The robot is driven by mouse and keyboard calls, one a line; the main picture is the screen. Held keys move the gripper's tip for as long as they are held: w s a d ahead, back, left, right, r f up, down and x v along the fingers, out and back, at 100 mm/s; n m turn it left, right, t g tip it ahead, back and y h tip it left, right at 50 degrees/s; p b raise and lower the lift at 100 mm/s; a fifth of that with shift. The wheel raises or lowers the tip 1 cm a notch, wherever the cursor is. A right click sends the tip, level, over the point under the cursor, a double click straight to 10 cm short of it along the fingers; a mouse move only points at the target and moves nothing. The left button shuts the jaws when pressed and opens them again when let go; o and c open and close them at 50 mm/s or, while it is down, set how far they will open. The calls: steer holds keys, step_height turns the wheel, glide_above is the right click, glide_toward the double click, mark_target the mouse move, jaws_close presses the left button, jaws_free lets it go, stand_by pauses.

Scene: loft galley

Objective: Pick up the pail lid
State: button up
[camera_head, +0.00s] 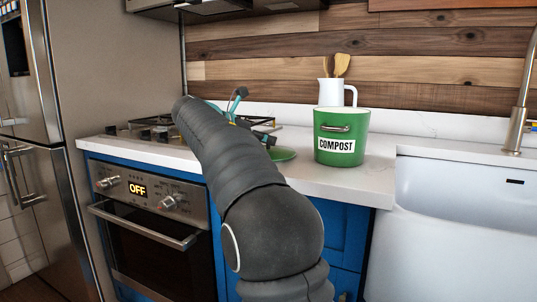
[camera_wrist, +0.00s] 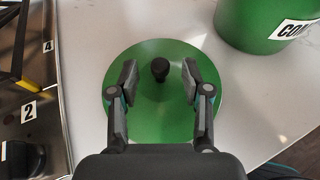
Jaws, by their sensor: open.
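The pail lid (camera_wrist: 164,118) is a round green disc with a black knob (camera_wrist: 160,69) at its centre. It lies on the white counter in the wrist view. In the head view the lid (camera_head: 283,155) shows only in part, behind my arm. My gripper (camera_wrist: 159,80) is open over the lid, one finger on each side of the knob and apart from it. The green compost pail (camera_head: 342,150) stands upright and open to the right of the lid. The pail (camera_wrist: 262,22) also shows at the upper right of the wrist view.
The stove top (camera_head: 145,130) with its grates is left of the lid. A white pitcher (camera_head: 331,93) with wooden utensils stands behind the pail. The white sink (camera_head: 470,195) and its faucet (camera_head: 520,110) are at right. Bare counter (camera_wrist: 95,45) surrounds the lid.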

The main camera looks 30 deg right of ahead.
steer(key=x, duration=0.2)
steer(key=shift+d+f, duration=0.1)
steer(key=shift+d, duration=0.2)
steer(key=shift+c, duration=0.2)
jaws_close()
